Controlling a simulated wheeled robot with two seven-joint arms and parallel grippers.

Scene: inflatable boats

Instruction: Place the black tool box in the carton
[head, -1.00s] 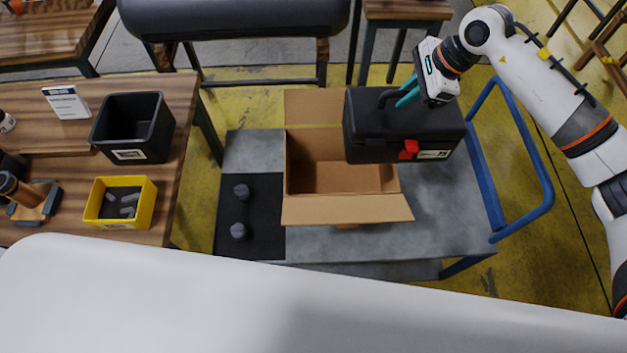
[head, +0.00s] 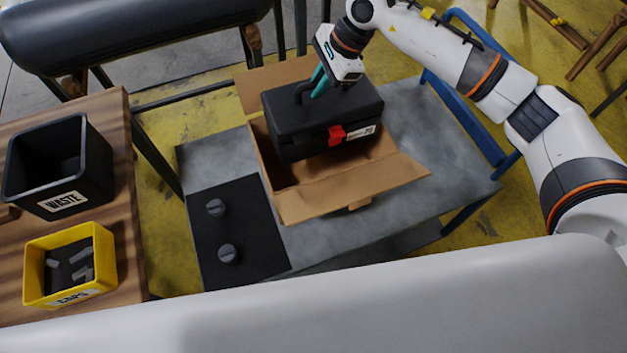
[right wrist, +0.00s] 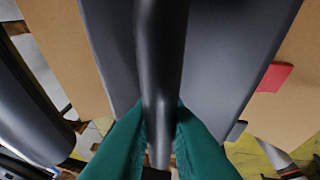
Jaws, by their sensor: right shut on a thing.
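The black tool box (head: 300,118), with a red latch on its front, is in the head view above the open carton (head: 335,192). It covers much of the carton's opening; whether its underside is inside the rim I cannot tell. My right gripper (head: 318,84) is shut on the tool box's handle from above. In the right wrist view the green fingers (right wrist: 160,135) close on the dark handle, with the box's lid (right wrist: 225,50) and cardboard behind. The carton's front flap is folded outward. My left gripper is not in view.
The carton stands on a grey cart (head: 420,150) with a blue handle (head: 468,95). A wooden table holds a black waste bin (head: 60,165) and a yellow bin (head: 70,265).

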